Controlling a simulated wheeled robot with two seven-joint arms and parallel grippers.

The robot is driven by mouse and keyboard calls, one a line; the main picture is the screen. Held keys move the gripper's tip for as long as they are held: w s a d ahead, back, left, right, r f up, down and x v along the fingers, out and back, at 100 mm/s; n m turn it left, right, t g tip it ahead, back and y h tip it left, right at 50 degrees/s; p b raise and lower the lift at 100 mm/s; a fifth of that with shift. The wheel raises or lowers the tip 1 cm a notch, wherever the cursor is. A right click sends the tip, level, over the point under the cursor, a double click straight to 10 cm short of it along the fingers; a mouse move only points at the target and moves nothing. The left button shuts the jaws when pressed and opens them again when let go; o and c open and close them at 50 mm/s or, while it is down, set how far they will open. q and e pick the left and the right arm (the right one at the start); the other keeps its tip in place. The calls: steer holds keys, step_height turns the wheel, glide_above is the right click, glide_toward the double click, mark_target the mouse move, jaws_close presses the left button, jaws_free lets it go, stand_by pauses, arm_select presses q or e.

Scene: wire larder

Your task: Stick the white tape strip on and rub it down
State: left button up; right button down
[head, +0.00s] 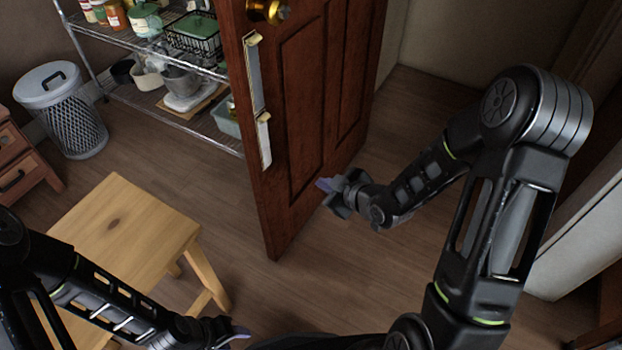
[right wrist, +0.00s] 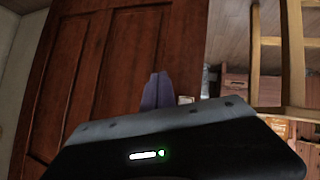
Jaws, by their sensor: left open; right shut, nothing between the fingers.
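A red-brown wooden door (head: 300,130) stands open with its free edge facing the stool. Two pale whitish strips lie along that edge. The upper strip (head: 254,80) has a cream top end that looks folded out. The lower strip (head: 264,145) also has a cream top end and hangs just below it. I cannot tell how firmly either is stuck. My right gripper (head: 325,185) is shut and empty before the door's panelled face, right of the strips; its purple fingertips (right wrist: 157,92) meet in the right wrist view. My left gripper (head: 242,334) is open and low, right of the stool.
A wooden stool (head: 125,215) stands at the left front. A wire shelf (head: 205,133) with jars and pots is behind the door. A mesh bin (head: 72,125) and a small drawer unit (head: 22,165) stand far left. Floor between stool and door is clear.

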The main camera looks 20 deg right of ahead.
arm_select(q)
steer(key=f+b, duration=0.1)
steer(key=f, duration=0.1)
steer(key=f+b, duration=0.1)
steer(key=f, duration=0.2)
steer(key=shift+w+a+f, duration=0.2)
steer(key=shift+f, duration=0.05)
arm_select(e)
steer(key=a+r+n+t+y, duration=0.1)
steer(key=r+n+y, duration=0.3)
steer(key=n, duration=0.9)
steer(key=a+r+n+t+y, duration=0.2)
steer(key=r+n+y, duration=0.2)
steer(key=r+n, duration=0.6)
steer(key=n, duration=0.3)
steer(key=shift+w+a+n+t, duration=0.15)
steer(key=shift+a+n+t, duration=0.1)
steer(key=shift+n+t, duration=0.05)
arm_select(q)
steer(key=shift+s+d+r+p, duration=0.15)
steer(key=shift+r+p, duration=0.25)
steer(key=shift+r, duration=0.15)
arm_select(e)
steer(key=x, duration=0.6)
arm_select(q)
steer(key=shift+f+b, duration=0.3)
arm_select(e)
steer(key=shift+w+a+f, duration=0.1)
steer(key=shift+w+a, duration=0.1)
steer(key=shift+w, duration=0.15)
